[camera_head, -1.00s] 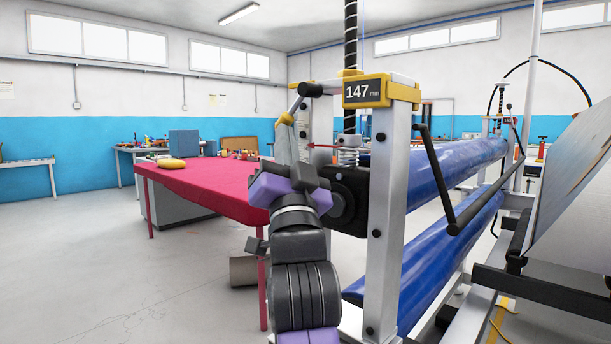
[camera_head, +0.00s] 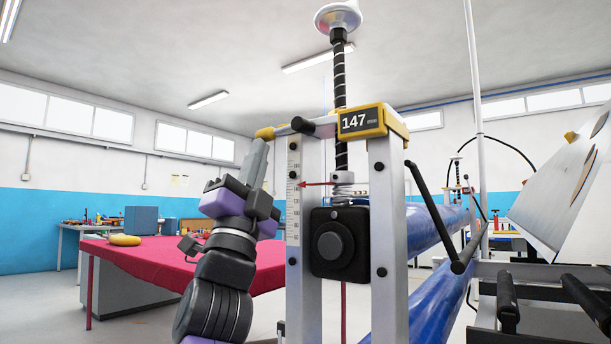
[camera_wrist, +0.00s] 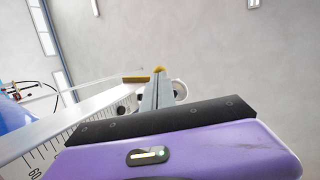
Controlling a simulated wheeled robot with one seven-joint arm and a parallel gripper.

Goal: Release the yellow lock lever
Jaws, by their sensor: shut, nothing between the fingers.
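The lock lever is a short grey arm with a yellow tip (camera_head: 265,133), at the upper left of the roller frame beside the 147 mm display. It runs nearly level to the left from a black pivot. My gripper (camera_head: 260,144) is shut and empty, pointing up, with its fingertips just below the yellow tip. I cannot tell whether they touch. In the wrist view, the closed fingers (camera_wrist: 159,78) point away from me and the yellow tip (camera_wrist: 159,69) shows just past their ends.
The metal post with a scale (camera_head: 294,220) stands right of my gripper. A threaded spindle with a white handwheel (camera_head: 338,18) rises above the display (camera_head: 360,121). Blue rollers (camera_head: 432,228) extend behind. A red-topped table (camera_head: 150,262) stands at the left. Free air lies above the lever.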

